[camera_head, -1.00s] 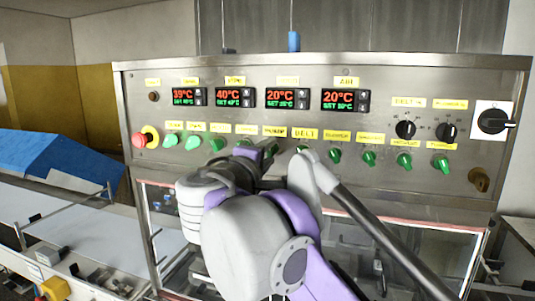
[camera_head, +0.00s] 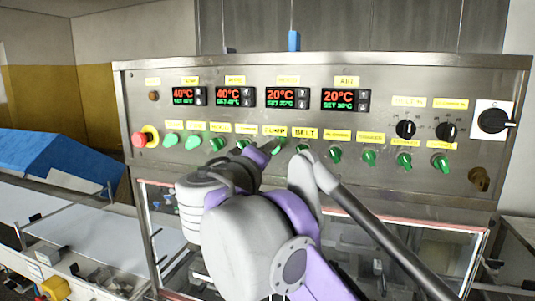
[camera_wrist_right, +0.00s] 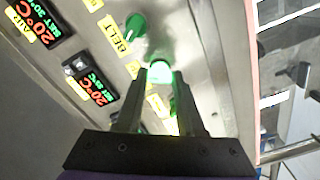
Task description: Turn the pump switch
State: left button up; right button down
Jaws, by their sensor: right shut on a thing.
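The control panel (camera_head: 400,120) faces me, with a row of green switches under yellow labels. The pump label (camera_head: 275,131) is left of the belt label (camera_head: 305,133). My right gripper (camera_head: 269,149) is at the panel just below the pump label, and my arm hides most of the switch there. In the right wrist view, my right gripper (camera_wrist_right: 158,78) has its two fingers on either side of the pump switch (camera_wrist_right: 160,72), which glows bright green, and is shut on it. The belt switch (camera_wrist_right: 135,27) is beside it, clear of the fingers. My left gripper is not in view.
More green switches, such as this one (camera_head: 335,156), stick out on both sides. A red emergency button (camera_head: 139,139) is at the left, and black knobs (camera_head: 405,129) are at the right. A clear-sided enclosure (camera_head: 430,255) lies below the panel.

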jog(key=c, duration=0.5)
grip_release()
jog(key=v, duration=1.1)
jog(key=shift+b, duration=0.35)
